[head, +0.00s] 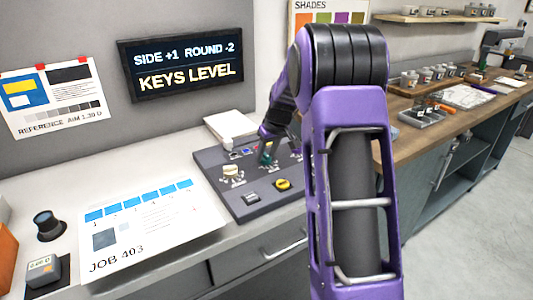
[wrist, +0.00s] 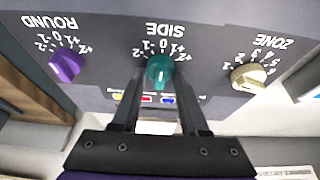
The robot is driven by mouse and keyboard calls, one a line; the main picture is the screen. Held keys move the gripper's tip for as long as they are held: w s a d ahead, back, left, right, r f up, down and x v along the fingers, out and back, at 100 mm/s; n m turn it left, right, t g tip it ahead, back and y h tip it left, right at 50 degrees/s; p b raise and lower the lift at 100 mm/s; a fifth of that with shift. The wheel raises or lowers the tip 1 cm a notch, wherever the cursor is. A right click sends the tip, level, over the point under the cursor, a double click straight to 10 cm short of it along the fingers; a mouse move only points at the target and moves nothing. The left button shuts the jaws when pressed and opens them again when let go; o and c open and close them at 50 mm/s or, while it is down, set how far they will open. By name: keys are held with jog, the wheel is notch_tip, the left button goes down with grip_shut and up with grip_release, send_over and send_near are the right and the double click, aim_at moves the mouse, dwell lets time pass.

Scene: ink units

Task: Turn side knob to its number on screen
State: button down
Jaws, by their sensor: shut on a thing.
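The screen (head: 188,64) reads "SIDE +1 ROUND -2" and "KEYS LEVEL". The side knob (wrist: 160,70) is teal and sits in the middle of three knobs, under the word SIDE, which appears upside down in the wrist view. My gripper (wrist: 160,76) has one finger on each side of this knob and is shut on it. The knob's pale pointer faces up in the wrist view, near the middle of its scale; the exact number is hard to tell. In the head view the knob (head: 267,157) is partly hidden by my gripper.
The purple round knob (wrist: 65,65) and the cream zone knob (wrist: 247,77) flank it on the dark panel (head: 217,183). A JOB 403 sheet (head: 150,225) lies left of the panel.

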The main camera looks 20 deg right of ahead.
jog(key=shift+a+m, duration=0.1)
jog(key=shift+m, duration=0.2)
jog(key=shift+r+m+h+p, duration=0.1)
jog(key=shift+m+h+p, duration=0.45)
jog(key=shift+m, duration=0.65)
jog(key=shift+m+h+p, duration=0.5)
jog(key=shift+m+h, duration=0.05)
jog(key=shift+m, duration=0.85)
jog(key=shift+c, duration=2.1)
grip_release()
jog(key=p+v, duration=0.1)
jog(key=v, duration=1.6)
jog(key=shift+r, duration=0.2)
